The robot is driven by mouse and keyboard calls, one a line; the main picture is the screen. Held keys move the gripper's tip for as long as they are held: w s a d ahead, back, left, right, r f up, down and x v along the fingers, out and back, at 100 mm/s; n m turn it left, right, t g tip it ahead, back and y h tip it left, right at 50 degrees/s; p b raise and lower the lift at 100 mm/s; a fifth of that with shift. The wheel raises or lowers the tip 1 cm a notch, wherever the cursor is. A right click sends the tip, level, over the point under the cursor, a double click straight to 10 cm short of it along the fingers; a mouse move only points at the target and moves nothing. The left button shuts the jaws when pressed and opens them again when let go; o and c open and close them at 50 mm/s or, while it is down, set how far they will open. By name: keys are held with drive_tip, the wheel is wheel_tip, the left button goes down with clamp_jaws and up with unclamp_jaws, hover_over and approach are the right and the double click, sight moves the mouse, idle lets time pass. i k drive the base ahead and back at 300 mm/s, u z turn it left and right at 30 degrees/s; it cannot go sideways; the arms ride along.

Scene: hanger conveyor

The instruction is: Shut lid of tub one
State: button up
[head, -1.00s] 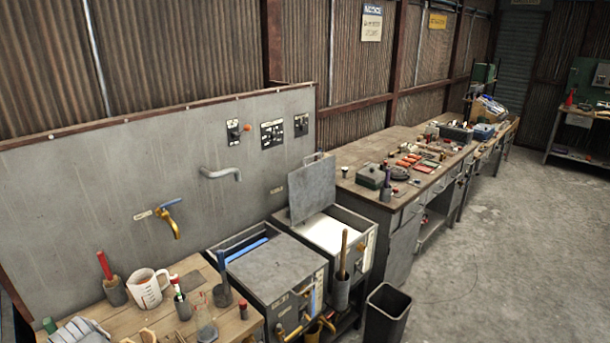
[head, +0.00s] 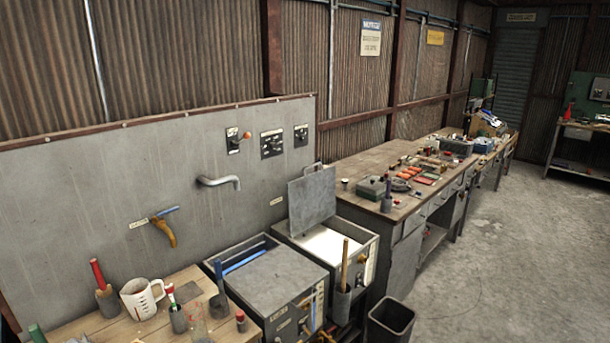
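Two grey metal tubs stand side by side below the wall panel. The near tub (head: 283,322) has a flat grey lid (head: 275,277) lying over most of its top. A gap at its back left shows a blue bar (head: 245,258). The far tub (head: 363,262) is open, with something white inside. Its grey lid (head: 312,199) stands raised at the back left side. Labels on the tub fronts are too small to read, so I cannot tell which is tub one. My gripper is not in view.
A spout (head: 218,181) and a yellow tap (head: 164,228) stick out from the panel (head: 80,190). A holder (head: 341,302) with a wooden handle stands at the far tub's front. A black bin (head: 390,322) stands on the floor. Open floor (head: 480,260) lies to the right.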

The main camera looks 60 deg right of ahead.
sight(311, 197)
drive_tip(key=z, duration=2.05)
